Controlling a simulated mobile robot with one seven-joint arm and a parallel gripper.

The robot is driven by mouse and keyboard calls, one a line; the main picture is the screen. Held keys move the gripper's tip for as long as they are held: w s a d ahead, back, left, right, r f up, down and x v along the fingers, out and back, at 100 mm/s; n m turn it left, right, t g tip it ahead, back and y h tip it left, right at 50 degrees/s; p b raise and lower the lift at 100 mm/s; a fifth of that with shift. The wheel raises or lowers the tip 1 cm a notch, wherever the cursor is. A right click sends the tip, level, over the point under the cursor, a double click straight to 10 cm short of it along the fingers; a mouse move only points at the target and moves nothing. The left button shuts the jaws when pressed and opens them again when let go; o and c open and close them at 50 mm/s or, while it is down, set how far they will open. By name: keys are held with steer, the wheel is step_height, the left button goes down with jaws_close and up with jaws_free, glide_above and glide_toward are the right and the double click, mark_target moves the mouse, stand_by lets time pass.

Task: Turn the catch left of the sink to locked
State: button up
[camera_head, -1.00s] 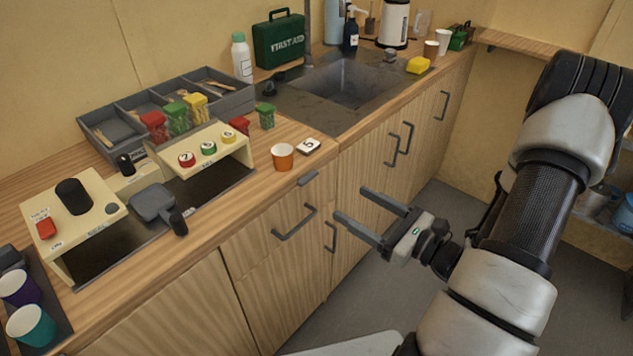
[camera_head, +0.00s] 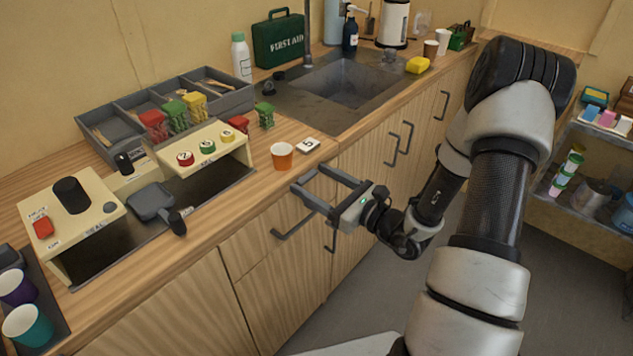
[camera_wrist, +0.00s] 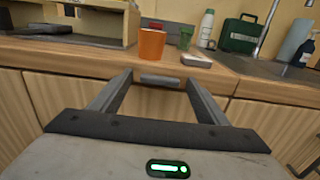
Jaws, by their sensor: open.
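The catch (camera_wrist: 161,81) is a small grey bar lying horizontally on the cabinet front, just under the counter edge and left of the sink (camera_head: 345,85). In the wrist view it sits between and just beyond my fingertips. In the head view my fingers partly cover it. My gripper (camera_head: 310,178) is open and empty, with one finger to either side of the catch. The wrist view shows my gripper (camera_wrist: 158,77) level with the bar. I cannot tell whether the fingers touch it.
A drawer handle (camera_head: 293,224) sticks out below my gripper. The floor in front of the cabinets is clear.

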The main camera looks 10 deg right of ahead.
steer(key=c, duration=1.1)
steer(key=shift+o, duration=0.3)
steer(key=m+p, duration=0.3)
steer(key=m, duration=0.1)
steer(key=shift+f, duration=0.15)
steer(key=m+p, duration=0.3)
steer(key=m, duration=0.1)
steer(key=shift+s+a+f+m+p, duration=0.1)
steer(key=shift+f+m+p, duration=0.2)
steer(key=shift+f+p, duration=0.05)
steer(key=m+p, duration=0.1)
steer(key=m, duration=0.2)
steer(key=m+p, duration=0.1)
steer(key=shift+s+a+f+p, duration=0.2)
steer(key=shift+a+f+p, duration=0.05)
steer(key=shift+p, duration=0.1)
steer(key=m, duration=0.1)
steer(key=m+p, duration=0.1)
steer(key=m, duration=0.1)
steer(key=m+p, duration=0.1)
steer(key=m, duration=0.1)
steer(key=shift+s+a+f, duration=0.2)
steer(key=shift+a, duration=0.1)
steer(key=shift+m, duration=0.3)
